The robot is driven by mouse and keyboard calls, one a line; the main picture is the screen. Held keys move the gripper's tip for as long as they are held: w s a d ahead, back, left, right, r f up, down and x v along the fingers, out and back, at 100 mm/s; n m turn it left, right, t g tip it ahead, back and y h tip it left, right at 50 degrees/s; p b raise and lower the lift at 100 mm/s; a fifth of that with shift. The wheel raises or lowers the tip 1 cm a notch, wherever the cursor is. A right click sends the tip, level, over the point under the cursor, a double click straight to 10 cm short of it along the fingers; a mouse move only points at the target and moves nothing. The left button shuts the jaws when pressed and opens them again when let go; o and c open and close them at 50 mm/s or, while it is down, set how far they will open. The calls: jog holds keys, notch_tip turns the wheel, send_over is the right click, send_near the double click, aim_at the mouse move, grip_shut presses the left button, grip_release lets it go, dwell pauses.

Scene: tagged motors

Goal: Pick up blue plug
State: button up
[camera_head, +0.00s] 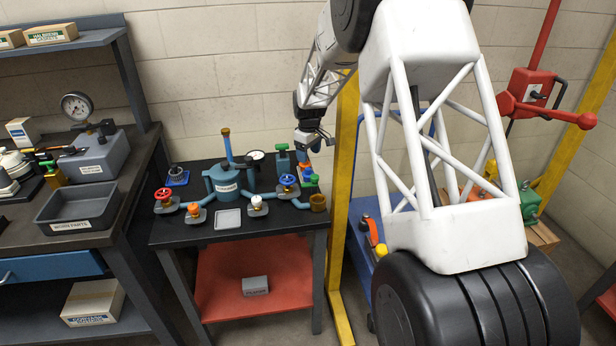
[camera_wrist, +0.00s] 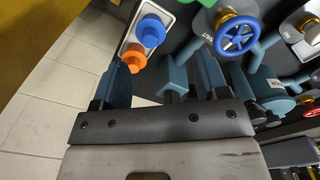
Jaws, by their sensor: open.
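The blue plug (camera_wrist: 150,31) shows in the wrist view, a round stepped knob on a pale plate (camera_wrist: 133,32). An orange plug (camera_wrist: 134,58) sits close beside it. My gripper (camera_wrist: 163,62) is open, with one dark finger on the left and one on the right and nothing held between them. The blue plug appears beyond the fingertips, nearer the left finger's side of the gap. In the head view my gripper (camera_head: 316,138) hangs above the back right corner of the black table (camera_head: 180,232). There the blue plug is small and hard to tell apart from the orange one.
A blue handwheel valve (camera_wrist: 237,37) stands right of the plugs, with teal pipework (camera_wrist: 267,92) beside the right finger. A teal tank (camera_head: 222,184) and several coloured valves crowd the table. A yellow post (camera_head: 345,170) rises close to its right edge.

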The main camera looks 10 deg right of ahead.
aim_at(308, 169)
jog(key=shift+n, duration=0.3)
jog(key=w+f, duration=0.2)
jog(key=f, duration=0.1)
jog(key=shift+w+f, duration=0.25)
jog(key=shift+w, duration=0.15)
jog(key=shift+f, duration=1.3)
jog(key=shift+s+d+f, duration=0.1)
jog(key=shift+s+f, duration=0.05)
jog(key=shift+f, duration=2.45)
jog(key=c, duration=0.8)
